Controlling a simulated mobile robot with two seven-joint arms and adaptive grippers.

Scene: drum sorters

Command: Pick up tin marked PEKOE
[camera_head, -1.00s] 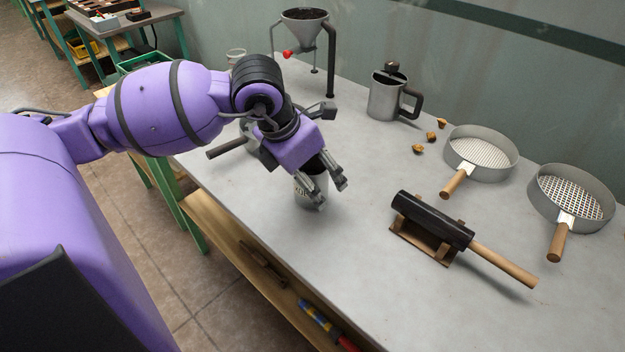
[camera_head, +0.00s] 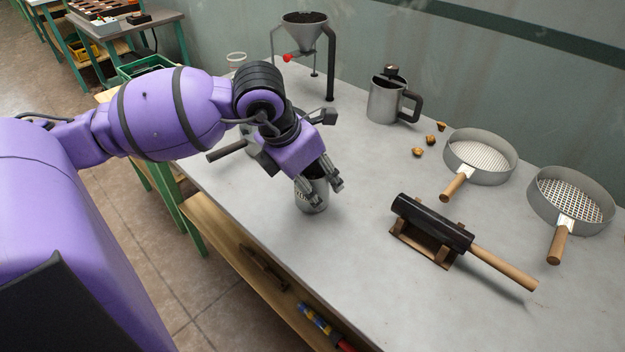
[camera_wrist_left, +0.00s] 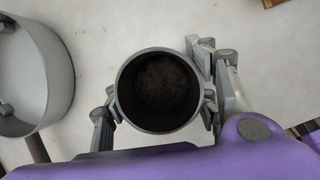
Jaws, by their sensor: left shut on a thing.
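A small grey open tin (camera_head: 310,204) stands on or just above the bench; I cannot tell which. Dark lettering on its side is too small and partly covered to read. My left gripper (camera_head: 325,188) is shut on this tin, with its fingers on either side near the rim. In the left wrist view the tin (camera_wrist_left: 120,95) shows from above, round, with dark loose contents, between the fingers of the left gripper (camera_wrist_left: 158,108). My right gripper is not in view.
A black roller with a wooden handle (camera_head: 505,268) rests on a wooden cradle (camera_head: 421,243) to the right. Two round sieves (camera_head: 480,157), (camera_head: 571,198), a steel jug (camera_head: 385,100) and a funnel stand (camera_head: 331,65) stand farther back. A grey round pan (camera_wrist_left: 62,75) is beside the tin.

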